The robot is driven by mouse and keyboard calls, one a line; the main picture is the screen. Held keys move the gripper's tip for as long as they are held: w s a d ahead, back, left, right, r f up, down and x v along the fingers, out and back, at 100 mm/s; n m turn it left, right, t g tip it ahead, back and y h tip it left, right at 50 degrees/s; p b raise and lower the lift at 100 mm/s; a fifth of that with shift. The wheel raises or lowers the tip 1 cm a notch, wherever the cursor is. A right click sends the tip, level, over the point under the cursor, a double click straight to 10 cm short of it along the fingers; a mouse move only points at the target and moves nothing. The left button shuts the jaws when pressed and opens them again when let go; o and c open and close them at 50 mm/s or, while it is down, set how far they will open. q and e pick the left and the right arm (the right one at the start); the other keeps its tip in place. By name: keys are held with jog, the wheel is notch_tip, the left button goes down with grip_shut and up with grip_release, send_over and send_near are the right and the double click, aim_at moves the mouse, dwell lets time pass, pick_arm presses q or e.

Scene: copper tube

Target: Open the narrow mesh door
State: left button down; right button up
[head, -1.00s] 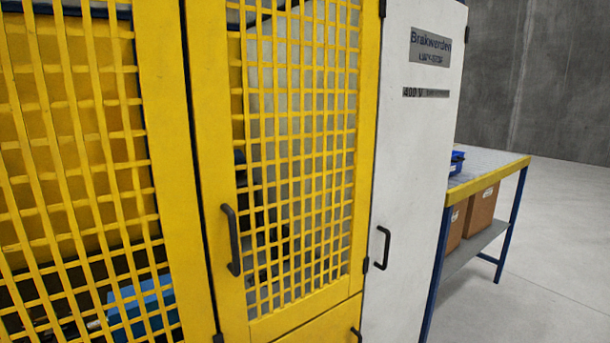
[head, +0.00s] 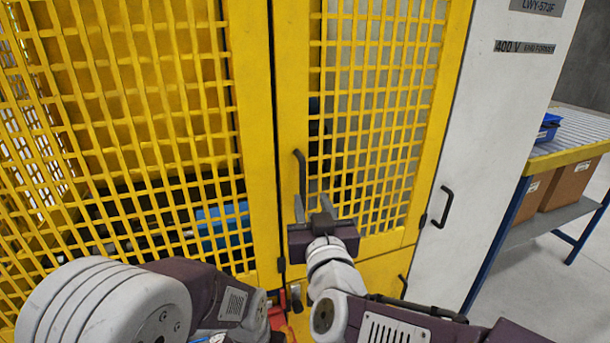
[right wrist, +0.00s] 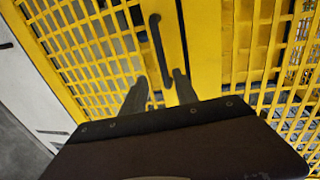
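The narrow yellow mesh door (head: 375,100) stands shut in its frame in the head view, left of a white cabinet. Its dark bar handle (head: 300,172) is upright near the door's left edge. My right gripper (head: 312,206) is in front of the door at the handle's lower end. In the right wrist view the two fingers (right wrist: 160,92) are spread apart. The handle (right wrist: 157,48) runs down toward the gap between them; I cannot tell whether they touch it. My left arm shows at the lower left of the head view, but its gripper does not.
A wide yellow mesh panel (head: 150,90) is on the left, with a blue object (head: 222,227) behind it. The white cabinet (head: 490,120) has its own dark handle (head: 446,205). A workbench (head: 567,155) with boxes below stands at the right.

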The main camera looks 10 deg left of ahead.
aim_at(303, 184)
jog(key=p+x, duration=0.2)
jog(key=x, duration=0.7)
jog(key=shift+w+a+f, duration=0.1)
jog(key=shift+a, duration=0.2)
grip_shut()
dwell(1.0)
